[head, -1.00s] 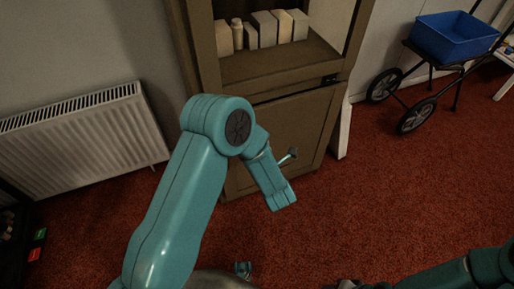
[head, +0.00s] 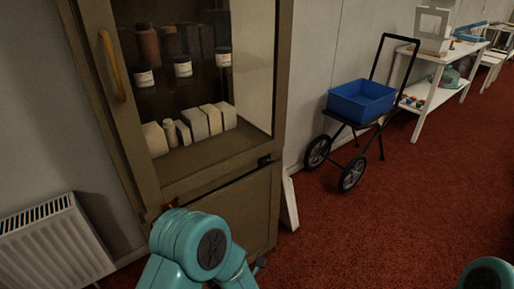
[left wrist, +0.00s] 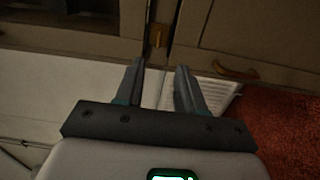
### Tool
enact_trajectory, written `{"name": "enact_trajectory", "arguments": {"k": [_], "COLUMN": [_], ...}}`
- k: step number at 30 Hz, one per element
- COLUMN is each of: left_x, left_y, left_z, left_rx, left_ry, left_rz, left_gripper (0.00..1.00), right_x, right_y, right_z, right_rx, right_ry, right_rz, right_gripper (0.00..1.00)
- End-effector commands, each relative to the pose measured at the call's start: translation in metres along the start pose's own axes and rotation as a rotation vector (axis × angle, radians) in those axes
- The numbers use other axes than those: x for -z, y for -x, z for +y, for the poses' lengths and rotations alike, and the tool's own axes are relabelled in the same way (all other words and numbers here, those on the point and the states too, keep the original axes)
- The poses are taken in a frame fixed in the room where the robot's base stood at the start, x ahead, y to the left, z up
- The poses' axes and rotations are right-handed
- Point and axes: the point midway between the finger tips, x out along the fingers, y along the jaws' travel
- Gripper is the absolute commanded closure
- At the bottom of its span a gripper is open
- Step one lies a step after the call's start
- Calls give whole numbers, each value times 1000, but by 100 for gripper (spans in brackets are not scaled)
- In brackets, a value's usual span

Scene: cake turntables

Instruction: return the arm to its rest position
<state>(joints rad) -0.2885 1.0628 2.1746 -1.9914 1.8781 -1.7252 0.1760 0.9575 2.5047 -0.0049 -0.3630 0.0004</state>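My left arm (head: 195,250) rises at the bottom of the head view, in front of the cabinet; its teal joint is bent, and its gripper is out of sight there. In the left wrist view my left gripper (left wrist: 158,68) has its two dark fingers apart, with nothing between them. A rounded teal part of my right arm (head: 487,275) shows at the bottom right corner of the head view. My right gripper is out of view.
A brown cabinet (head: 221,170) holds jars and pale boxes; its lower front also fills the top of the left wrist view (left wrist: 255,35). A radiator (head: 52,245) stands left. A cart with a blue bin (head: 361,101) and a white table (head: 437,97) stand right. Red carpet (head: 370,225) lies clear between.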

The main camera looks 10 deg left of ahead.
Motion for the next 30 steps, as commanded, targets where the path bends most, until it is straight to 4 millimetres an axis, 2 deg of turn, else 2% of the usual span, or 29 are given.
{"name": "enact_trajectory", "arguments": {"k": [2, 4, 5, 8, 9, 11, 12, 14, 15, 16, 18, 21, 24, 25, 30], "left_x": [6, 24, 35, 88, 112, 143, 160, 176, 179, 177, 163, 132, 105, 99, 84], "left_y": [-2, -3, -2, 13, 28, 58, 84, 127, 155, 175, 212, 238, 240, 237, 213], "left_z": [-7, -24, -36, -83, -102, -129, -143, -160, -168, -173, -179, -184, -187, -189, -200], "left_rx": [32, 115, 167, 380, 465, 571, 622, 661, 658, 638, 541, 310, 16, 78, 516], "left_ry": [10, 40, 63, 196, 275, 413, 520, 695, 820, 916, 1137, 1422, 1651, -1630, -1406], "left_rz": [24, 92, 138, 388, 527, 763, 944, 1236, 1437, 1588, 1931, 2343, 2649, -2594, -2116], "left_gripper": [62, 62, 62, 62, 62, 62, 62, 62, 62, 62, 62, 62, 62, 62, 62], "right_x": [0, 0, 0, 0, 0, 0, 0, 0, 0, 0, 0, 0, 0, 0, 0], "right_y": [0, 0, 0, 1, 1, 1, 2, 2, 2, 2, 3, 3, 3, 2, 0], "right_z": [0, 0, 0, 0, 0, 0, -1, -1, -1, -1, -1, -1, -1, -1, 0], "right_rx": [0, 0, 0, 0, 0, 0, 0, 0, 0, 0, 0, 0, 0, 0, 0], "right_ry": [0, 0, 0, 0, 0, 0, 0, 0, 0, 0, 0, 0, 0, 0, 0], "right_rz": [0, 0, 0, 0, 0, 0, 0, 0, 0, 0, 0, 0, 0, 0, 0], "right_gripper": [57, 57, 57, 57, 57, 57, 57, 57, 57, 57, 57, 57, 57, 57, 57]}}
